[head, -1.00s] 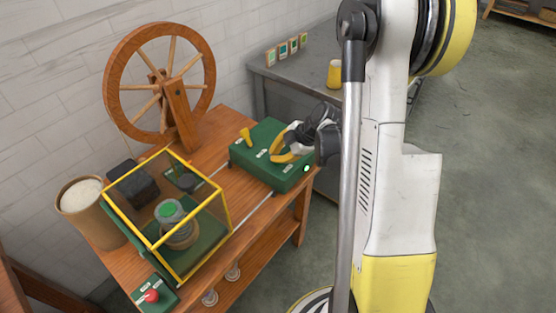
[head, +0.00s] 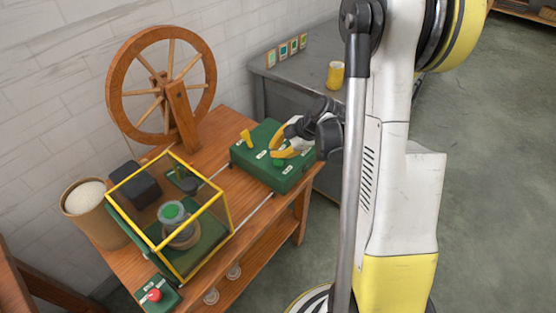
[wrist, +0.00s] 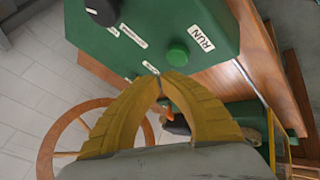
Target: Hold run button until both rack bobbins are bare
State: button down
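The green control box (head: 265,178) stands on the wooden table. Its green run button (wrist: 177,55), beside the RUN label, is uncovered and also shows in the head view (head: 277,162). My gripper (wrist: 159,78) is shut and empty, its yellow fingertips meeting just off the button and apart from it. In the head view my gripper (head: 274,151) hangs just above the box. Two pale round bobbins (head: 211,296) (head: 234,271) show at the table's front edge; they look bare, but are too small to be sure. A grey-wound bobbin with a green top (head: 180,228) stands inside the yellow-framed guard.
The yellow-framed guard (head: 225,212) stands left of the box. A spinning wheel (head: 112,95) stands behind, and a tub of white stuff (head: 85,196) at left. A red button box (head: 160,296) is at the front. A yellow cup (head: 335,75) stands on the grey bench (head: 300,78).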

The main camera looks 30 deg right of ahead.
aim_at(276, 160)
jog(key=shift+r+p, duration=1.1)
jog(key=shift+r, duration=0.8)
